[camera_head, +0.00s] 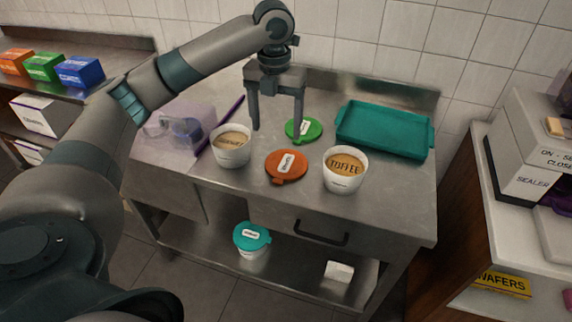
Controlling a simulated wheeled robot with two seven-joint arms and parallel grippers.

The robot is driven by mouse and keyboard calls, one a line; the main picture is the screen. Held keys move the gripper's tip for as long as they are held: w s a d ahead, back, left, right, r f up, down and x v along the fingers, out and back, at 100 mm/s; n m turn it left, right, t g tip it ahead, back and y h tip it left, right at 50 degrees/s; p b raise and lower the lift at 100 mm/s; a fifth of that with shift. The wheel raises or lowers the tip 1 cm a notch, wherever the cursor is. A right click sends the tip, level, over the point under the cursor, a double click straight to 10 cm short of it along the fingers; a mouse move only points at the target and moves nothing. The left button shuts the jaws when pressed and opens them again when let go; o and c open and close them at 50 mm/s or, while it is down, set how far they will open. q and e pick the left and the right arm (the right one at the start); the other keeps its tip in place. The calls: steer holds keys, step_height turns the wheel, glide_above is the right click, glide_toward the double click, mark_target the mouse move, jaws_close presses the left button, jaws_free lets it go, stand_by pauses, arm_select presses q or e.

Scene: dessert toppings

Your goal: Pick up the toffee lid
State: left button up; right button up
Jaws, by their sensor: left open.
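Two lids lie on the steel table: an orange lid (273,168) with a white label, and a green lid (313,135) with a white label, behind and to the right of it. The label print is too small to read surely, so I cannot tell which is the toffee lid. A white tub marked TOFFEE (344,181) stands uncovered to the right of the orange lid. My left gripper (277,133) is open and empty, fingers pointing down, above the table behind the orange lid and left of the green lid. My right gripper is not in view.
A second uncovered tub (233,158) stands left of the orange lid. A teal tray (381,114) lies at the back right. A clear bin (157,151) and a purple stick (230,108) are at the left. A teal-lidded tub (251,236) stands on the lower shelf.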

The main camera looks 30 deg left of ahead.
arm_select(q)
steer(key=p, duration=0.3)
glide_above(278, 179)
steer(key=f, duration=1.1)
steer(key=shift+w+a+f, duration=0.2)
steer(key=shift+f, duration=0.15)
steer(key=shift+f+p, duration=0.3)
steer(key=shift+p, duration=0.05)
steer(key=f, duration=0.1)
steer(key=f+p, duration=0.1)
steer(key=f, duration=0.1)
steer(key=shift+s+d+f+p, duration=0.1)
steer(key=shift+d+f+p, duration=0.15)
steer(key=shift+f+p, duration=0.15)
steer(key=shift+f, duration=0.4)
steer(key=shift+c, duration=0.5)
steer(key=c, duration=1.7)
